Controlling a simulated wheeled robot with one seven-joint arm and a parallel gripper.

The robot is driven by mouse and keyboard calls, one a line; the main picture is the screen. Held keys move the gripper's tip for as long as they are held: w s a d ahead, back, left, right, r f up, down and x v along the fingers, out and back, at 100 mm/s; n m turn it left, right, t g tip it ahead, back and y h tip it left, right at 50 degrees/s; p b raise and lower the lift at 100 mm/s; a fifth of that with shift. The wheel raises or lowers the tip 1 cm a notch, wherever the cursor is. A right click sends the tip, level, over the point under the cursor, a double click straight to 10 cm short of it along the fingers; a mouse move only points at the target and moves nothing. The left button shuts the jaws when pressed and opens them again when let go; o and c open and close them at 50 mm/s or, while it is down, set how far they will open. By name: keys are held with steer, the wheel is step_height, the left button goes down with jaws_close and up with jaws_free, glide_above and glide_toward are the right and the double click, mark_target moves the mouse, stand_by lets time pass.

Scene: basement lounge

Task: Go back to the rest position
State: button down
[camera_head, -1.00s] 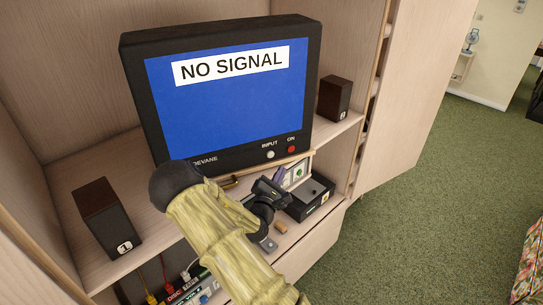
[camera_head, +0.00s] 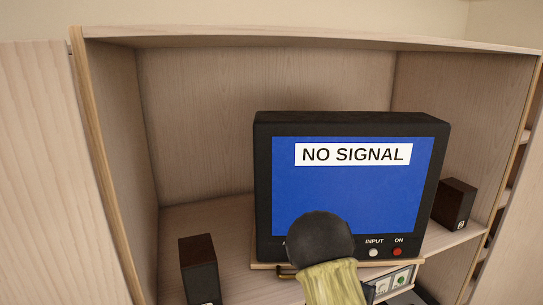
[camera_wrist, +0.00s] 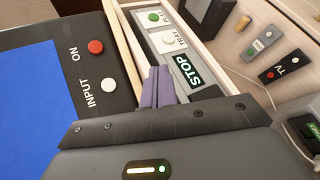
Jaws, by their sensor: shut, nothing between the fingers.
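My gripper (camera_wrist: 158,86) shows in the wrist view with its purple fingers together and nothing between them. It is beside the television's lower front edge, near a panel (camera_wrist: 185,60) with a green button, a white button marked TRAY and a STOP label. I cannot tell whether the fingers touch anything. In the head view my arm rises at the bottom centre, in front of the television (camera_head: 350,180), and the gripper is hidden. The television's blue screen reads NO SIGNAL.
Two dark speakers stand on the shelf, one at left (camera_head: 199,268) and one at right (camera_head: 455,203). The wooden cabinet (camera_head: 115,170) walls enclose the television. In the wrist view, small labelled switch plates lie beyond the panel, one marked TV (camera_wrist: 284,68).

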steer(key=s+a+r+m+g+y+b, duration=0.1)
steer(key=s+a+m+g+y+b, duration=0.1)
steer(key=s, duration=0.9)
steer(key=s+a+r+m+g+y+b, duration=0.2)
steer(key=s+a+m+g+y, duration=0.3)
steer(key=s+a+m, duration=0.4)
steer(key=shift+s+a+r+y, duration=0.15)
steer(key=shift+s+a+y, duration=0.65)
steer(key=shift+s+a, duration=0.35)
steer(key=c, duration=2.2)
jaws_free()
steer(key=shift+w+a, duration=0.1)
steer(key=shift+w, duration=0.05)
